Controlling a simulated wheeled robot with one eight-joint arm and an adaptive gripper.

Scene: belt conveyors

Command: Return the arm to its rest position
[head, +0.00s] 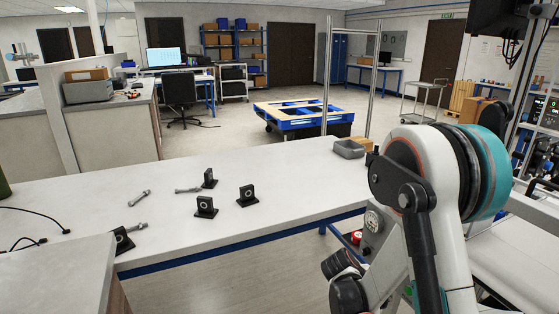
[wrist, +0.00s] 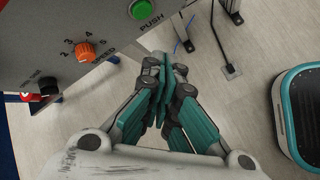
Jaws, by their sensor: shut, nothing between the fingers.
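My gripper (wrist: 160,75) shows in the wrist view with its teal finger pads together, shut and empty. It points down past the edge of a grey control panel (wrist: 100,22), above the light floor. In the head view my white, black and teal arm fills the right side, bent over and reaching down beside the workbench. The gripper's fingers cannot be made out there.
The panel carries an orange speed knob (wrist: 85,51), a green push button (wrist: 143,9) and a black knob (wrist: 48,86). A white workbench (head: 290,180) holds several black bracket blocks (head: 247,195), bolts (head: 139,198) and a grey bin (head: 348,149).

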